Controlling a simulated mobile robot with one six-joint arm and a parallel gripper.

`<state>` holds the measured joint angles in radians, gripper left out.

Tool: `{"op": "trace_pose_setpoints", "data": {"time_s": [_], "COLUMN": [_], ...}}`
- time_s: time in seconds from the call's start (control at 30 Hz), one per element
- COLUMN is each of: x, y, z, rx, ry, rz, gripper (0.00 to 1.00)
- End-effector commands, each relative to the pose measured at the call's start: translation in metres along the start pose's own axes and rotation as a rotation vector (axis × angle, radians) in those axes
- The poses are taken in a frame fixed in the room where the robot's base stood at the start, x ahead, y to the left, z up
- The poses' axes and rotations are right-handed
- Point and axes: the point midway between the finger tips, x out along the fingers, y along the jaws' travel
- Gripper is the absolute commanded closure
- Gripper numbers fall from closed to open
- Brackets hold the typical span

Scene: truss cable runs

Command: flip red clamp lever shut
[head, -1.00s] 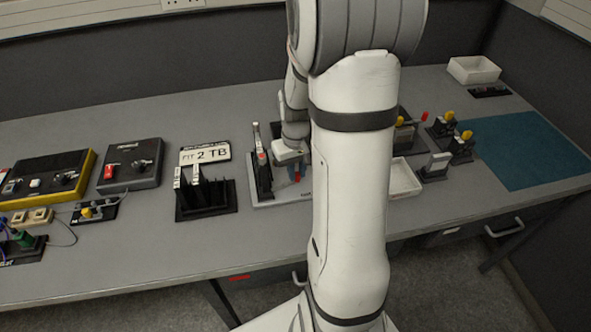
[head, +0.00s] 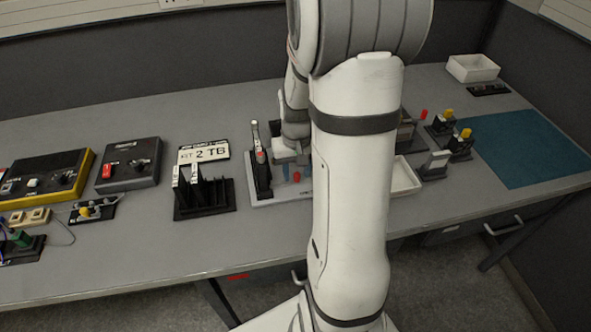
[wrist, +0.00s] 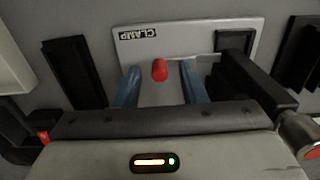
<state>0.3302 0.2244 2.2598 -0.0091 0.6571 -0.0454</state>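The red clamp lever's knob (wrist: 160,70) shows in the wrist view, in front of a light grey plate (wrist: 190,38) with a CLAMP label. My gripper (wrist: 160,78) is open. Its two blue fingers stand on the left and right of the knob, with a visible gap on each side. In the head view the red knob (head: 297,177) shows low near my blue fingertips, over the grey plate (head: 268,201). The lever's shaft and the clamp body are mostly hidden by my gripper and arm.
A black rack (head: 207,197) and a sign (head: 204,151) stand farther left. A white tray (head: 405,178) and a small stand (head: 435,164) are to the right of my arm. The front table strip is clear.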

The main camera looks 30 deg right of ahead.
Motion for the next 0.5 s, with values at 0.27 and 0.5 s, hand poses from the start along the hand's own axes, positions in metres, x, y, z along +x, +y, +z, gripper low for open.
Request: {"op": "trace_pose_setpoints", "data": {"time_s": [0.27,0.5], "x": [-0.009,-0.05], "y": [0.0,0.0], "z": [-0.001,-0.001], "rx": [-0.001,0.0], "ry": [0.002,0.005], "rz": [0.0,0.0], "gripper": [0.62,0.62]}}
